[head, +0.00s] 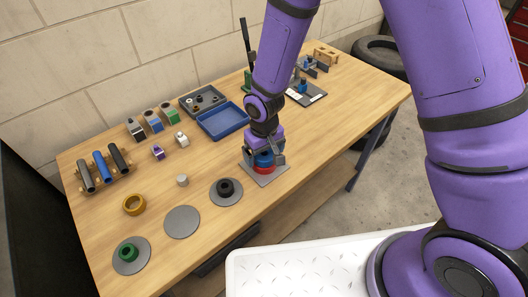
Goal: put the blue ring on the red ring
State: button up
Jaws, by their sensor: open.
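The red ring (263,170) lies on a grey square plate (273,178) near the table's front edge. The blue ring (264,159) sits directly above it and appears to rest on it, roughly lined up. My gripper (264,153) is open, pointing down around the blue ring, with its fingers at the ring's sides. The fingers and wrist hide part of the blue ring, and I cannot tell whether they touch it.
A blue tray (222,121) stands behind my gripper. The table's front edge is close.

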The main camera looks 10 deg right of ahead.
jog(key=d+r+m+t, duration=0.1)
jog(key=d+r, duration=0.2)
jog(key=r, duration=0.8)
jog(key=d+r, duration=0.4)
jog(key=r, duration=0.7)
jog(key=s+d+r+m+t, duration=0.15)
jog(key=s+d+r, duration=0.25)
jog(key=d+r, duration=0.45)
jog(key=s+d+r+m+t, duration=0.1)
jog(key=s+d+r, duration=0.3)
jog(key=s, duration=0.3)
jog(key=s+d+r+m+t, duration=0.1)
jog(key=s+d+r, duration=0.3)
jog(key=s, duration=0.3)
jog(key=shift+s+d+r+t, duration=0.3)
jog(key=shift+d+r+t, duration=0.1)
jog(key=shift+d, duration=0.2)
